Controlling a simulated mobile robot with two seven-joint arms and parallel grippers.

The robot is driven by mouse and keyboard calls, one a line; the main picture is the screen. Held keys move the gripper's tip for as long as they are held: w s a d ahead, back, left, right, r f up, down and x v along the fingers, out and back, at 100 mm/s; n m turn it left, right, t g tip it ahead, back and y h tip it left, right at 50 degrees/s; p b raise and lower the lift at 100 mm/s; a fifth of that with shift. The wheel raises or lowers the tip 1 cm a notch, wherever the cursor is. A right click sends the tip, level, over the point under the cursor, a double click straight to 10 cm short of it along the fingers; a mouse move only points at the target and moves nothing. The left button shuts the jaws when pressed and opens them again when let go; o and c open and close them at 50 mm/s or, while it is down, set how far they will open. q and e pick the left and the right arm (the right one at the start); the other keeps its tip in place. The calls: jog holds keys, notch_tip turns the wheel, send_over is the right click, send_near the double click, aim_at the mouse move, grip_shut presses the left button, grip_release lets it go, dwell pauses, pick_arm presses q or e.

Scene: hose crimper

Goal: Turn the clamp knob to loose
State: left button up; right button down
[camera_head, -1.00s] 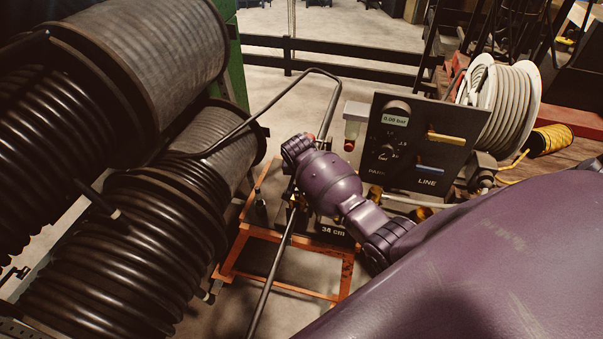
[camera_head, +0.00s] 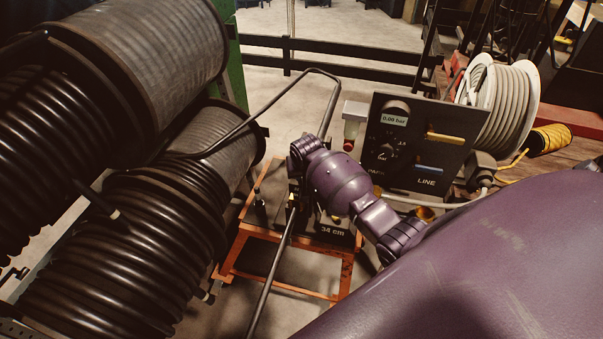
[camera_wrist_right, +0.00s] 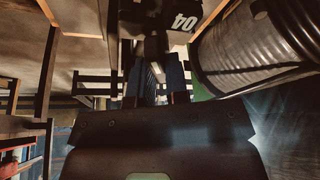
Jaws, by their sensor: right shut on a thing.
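My right arm comes in from the right in the head view, and its purple wrist hides most of the clamp on the orange stand (camera_head: 250,232). My right gripper (camera_wrist_right: 155,72) shows in the wrist view with both fingers closed on a dark part between their tips. This part appears to be the clamp knob, but its outline and any loose or tight marking are hard to make out. A dark block marked "34 cm" (camera_head: 333,232) sits on the stand below my wrist. My left gripper is out of view.
A long bent black handle (camera_head: 268,280) rises beside my wrist. Large reels of black hose (camera_head: 120,235) fill the left. A dark panel (camera_head: 405,165) with a gauge, a dial and yellow and blue levers stands at the right, near a white hose reel (camera_head: 497,105).

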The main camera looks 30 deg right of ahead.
jog(key=c, duration=1.1)
grip_release()
jog(key=shift+r, duration=0.1)
jog(key=v, duration=1)
jog(key=shift+s+r, duration=0.15)
jog(key=shift+r, duration=0.15)
